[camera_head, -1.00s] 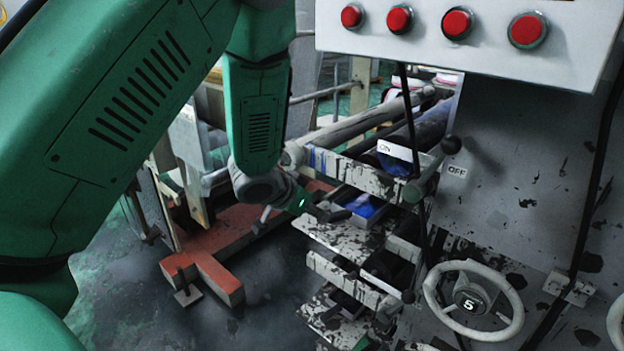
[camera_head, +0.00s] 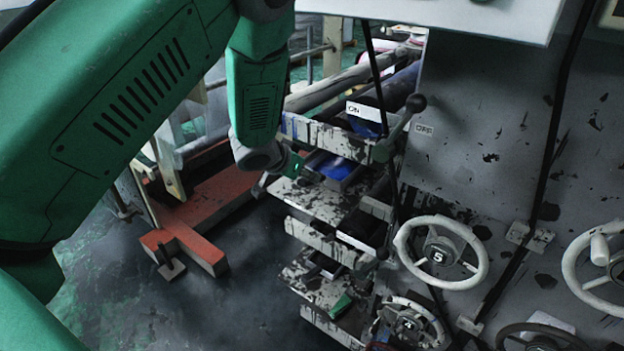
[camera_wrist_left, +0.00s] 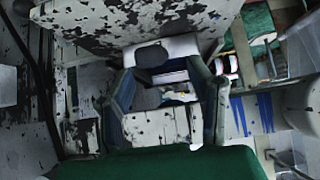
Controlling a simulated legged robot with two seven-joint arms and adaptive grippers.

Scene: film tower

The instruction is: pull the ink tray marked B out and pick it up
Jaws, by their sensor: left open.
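A grey ink tray with blue ink (camera_head: 336,168) sits in the upper level of the worn, paint-chipped press rack. No letter B can be read on it. My left gripper (camera_head: 285,170) is at the left end of this tray, coming in from the left; its fingertips are small and partly hidden in the head view. In the left wrist view, its two dark fingers (camera_wrist_left: 165,105) stand apart, with a pale, chipped surface between them. I cannot tell whether they touch the tray. My right gripper is not in view.
A lower shelf holds a green piece (camera_head: 341,305). A red floor beam (camera_head: 200,215) lies left of the rack.

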